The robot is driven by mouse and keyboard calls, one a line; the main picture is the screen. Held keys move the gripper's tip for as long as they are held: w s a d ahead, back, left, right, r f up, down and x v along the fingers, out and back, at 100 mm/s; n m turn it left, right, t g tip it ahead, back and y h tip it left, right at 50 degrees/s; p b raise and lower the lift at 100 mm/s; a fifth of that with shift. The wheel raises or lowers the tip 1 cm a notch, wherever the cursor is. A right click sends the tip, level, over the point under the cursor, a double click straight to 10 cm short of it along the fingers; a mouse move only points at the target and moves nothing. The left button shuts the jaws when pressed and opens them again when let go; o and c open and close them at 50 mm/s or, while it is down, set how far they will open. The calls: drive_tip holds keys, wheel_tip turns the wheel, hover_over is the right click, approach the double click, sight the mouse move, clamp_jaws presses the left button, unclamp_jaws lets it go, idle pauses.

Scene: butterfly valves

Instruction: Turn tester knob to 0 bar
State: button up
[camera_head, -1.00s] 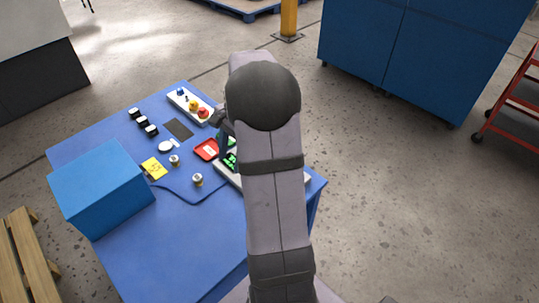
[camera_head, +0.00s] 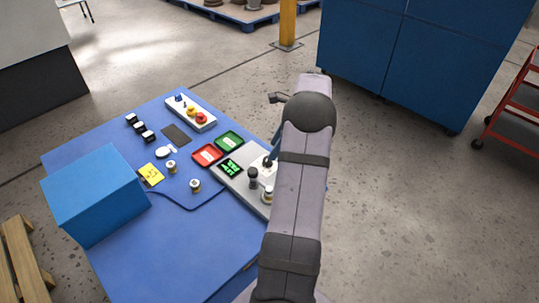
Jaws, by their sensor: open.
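The tester is a light grey box at the right of the blue table, and its left part (camera_head: 222,172) is in plain view. Its dark display (camera_head: 231,168) shows green text too small to read. A dark round knob (camera_head: 253,176) stands right of the display. A pale fitting (camera_head: 268,195) and another dark-topped part (camera_head: 268,162) are beside it, partly behind my arm. A small dark end piece that looks like my gripper (camera_head: 278,98) shows left of my arm's joint, beyond the tester and apart from the knob. It is open and holds nothing visible; most of it is hidden.
A red tray (camera_head: 207,154) and a green tray (camera_head: 229,141) lie behind the tester. A button box (camera_head: 191,113), yellow note (camera_head: 151,174), small fittings and a large blue box (camera_head: 95,190) share the table (camera_head: 200,255). The table's front is largely clear.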

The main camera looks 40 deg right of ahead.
sight(267, 161)
drive_tip(key=shift+p+x, duration=0.7)
drive_tip(key=shift+x, duration=2.05)
drive_tip(key=c, duration=1)
